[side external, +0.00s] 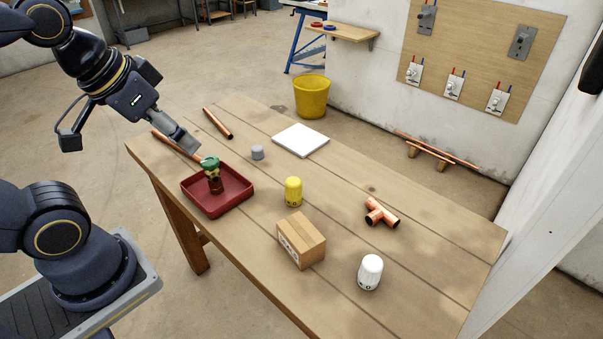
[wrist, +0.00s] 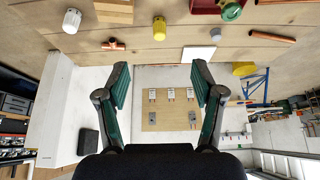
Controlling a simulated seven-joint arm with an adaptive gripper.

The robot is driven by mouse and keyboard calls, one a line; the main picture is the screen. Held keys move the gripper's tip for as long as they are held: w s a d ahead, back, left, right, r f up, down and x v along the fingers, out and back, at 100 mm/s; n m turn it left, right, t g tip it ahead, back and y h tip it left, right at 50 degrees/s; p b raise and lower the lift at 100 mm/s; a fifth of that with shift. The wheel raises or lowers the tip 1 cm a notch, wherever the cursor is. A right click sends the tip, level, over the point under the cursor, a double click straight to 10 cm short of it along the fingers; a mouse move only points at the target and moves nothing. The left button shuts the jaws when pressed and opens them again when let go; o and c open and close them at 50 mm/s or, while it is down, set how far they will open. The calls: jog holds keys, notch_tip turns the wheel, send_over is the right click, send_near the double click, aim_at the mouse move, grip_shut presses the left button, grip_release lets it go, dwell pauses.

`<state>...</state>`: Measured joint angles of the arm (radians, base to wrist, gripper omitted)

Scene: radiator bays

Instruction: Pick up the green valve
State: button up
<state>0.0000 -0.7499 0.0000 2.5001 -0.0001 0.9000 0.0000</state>
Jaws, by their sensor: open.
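The green valve (side external: 211,173) has a green cap on a brass and copper-coloured body. It stands in the red tray (side external: 232,203) on the wooden table. In the wrist view, its round green cap (wrist: 231,11) shows at the top edge, right of centre, beside part of the tray (wrist: 205,8). My gripper (side external: 189,147) is above the table, up and left of the valve in the side view. In the wrist view, my gripper (wrist: 160,75) has its fingers wide apart with nothing between them. The valve is outside the fingers.
A yellow knob (side external: 293,191), a cardboard box (side external: 301,240), a white knob (side external: 370,271) and a copper tee (side external: 381,213) lie across the table. A grey cap (side external: 257,152), a white plate (side external: 300,140) and copper pipes (side external: 217,122) are near the tray. The table's middle has some free room.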

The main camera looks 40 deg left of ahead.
jog(key=n+g+y, duration=0.2)
jog(key=n, duration=0.3)
send_over(208, 163)
jog(key=s+d, duration=0.2)
jog(key=s, duration=0.2)
notch_tip(208, 163, down, 13)
jog(key=x, duration=0.7)
jog(key=w+x, duration=0.1)
jog(key=x, duration=0.2)
jog(key=shift+a, duration=0.2)
jog(key=shift+t, duration=0.3)
jog(key=shift+x, duration=2.75)
jog(key=shift+s+f, duration=0.1)
jog(key=shift+s, duration=0.05)
jog(key=shift+s, duration=0.1)
grip_shut()
